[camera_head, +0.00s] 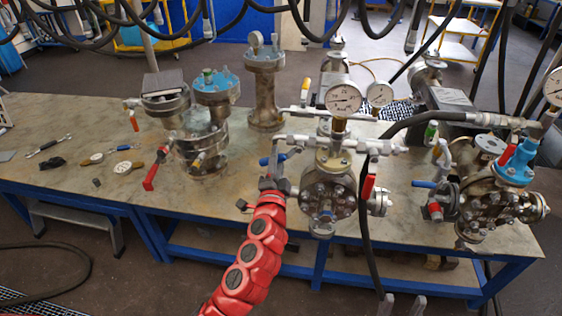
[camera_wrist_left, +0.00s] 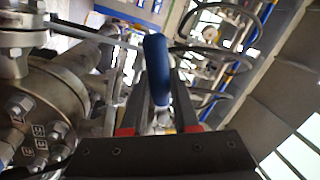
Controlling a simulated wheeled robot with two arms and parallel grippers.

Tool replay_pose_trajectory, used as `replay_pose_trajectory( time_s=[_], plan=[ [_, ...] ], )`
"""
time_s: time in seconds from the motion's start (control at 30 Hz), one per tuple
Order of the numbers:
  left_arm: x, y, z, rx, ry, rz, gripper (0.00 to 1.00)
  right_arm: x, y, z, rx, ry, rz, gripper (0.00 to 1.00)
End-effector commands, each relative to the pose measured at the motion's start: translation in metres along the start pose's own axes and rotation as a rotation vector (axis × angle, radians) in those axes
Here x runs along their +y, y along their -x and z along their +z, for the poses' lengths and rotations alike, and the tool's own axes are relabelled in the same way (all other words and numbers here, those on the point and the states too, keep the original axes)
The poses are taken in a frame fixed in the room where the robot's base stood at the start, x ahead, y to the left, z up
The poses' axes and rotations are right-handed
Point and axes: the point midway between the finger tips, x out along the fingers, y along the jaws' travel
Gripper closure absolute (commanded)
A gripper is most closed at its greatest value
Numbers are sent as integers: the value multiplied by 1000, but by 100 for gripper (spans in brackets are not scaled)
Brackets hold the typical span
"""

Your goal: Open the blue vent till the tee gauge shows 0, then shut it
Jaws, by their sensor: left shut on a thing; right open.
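The blue vent handle (camera_head: 272,159) is at the left end of the tee pipework on the middle flanged vessel (camera_head: 328,196). The tee gauge (camera_head: 343,98) stands upright above that vessel; its needle is too small to read surely. My left gripper (camera_head: 273,178) reaches up from below to the handle. In the left wrist view the blue handle (camera_wrist_left: 156,68) stands between the two fingers of my left gripper (camera_wrist_left: 160,92), which is shut on it. My right gripper (camera_head: 402,304) is open and empty at the bottom edge, in front of the bench.
A red handle (camera_head: 368,187) and a black hose hang right of the middle vessel. Another vessel (camera_head: 492,205) with a blue handle (camera_head: 424,184) stands at right. At left are a vessel (camera_head: 202,150) with a red lever (camera_head: 151,176) and loose tools.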

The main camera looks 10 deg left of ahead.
Motion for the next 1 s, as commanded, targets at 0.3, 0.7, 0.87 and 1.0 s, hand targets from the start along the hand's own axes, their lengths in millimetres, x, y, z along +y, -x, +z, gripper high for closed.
replay_pose_trajectory(
  time_s=[0.3, 0.7, 0.87, 1.0],
  plan=[
    [-17, -3, -3, 51, -254, -1, 100, 0, -10, -2, 0, 0, 0, 50],
    [-26, -5, -6, 84, -418, -1, 100, 1, -16, -3, 0, 0, 0, 50],
    [-27, -5, -7, 88, -437, -2, 100, 1, -16, -3, 0, 0, 0, 50],
    [-27, -5, -7, 89, -441, -2, 100, 1, -16, -3, 0, 0, 0, 50]
  ],
)
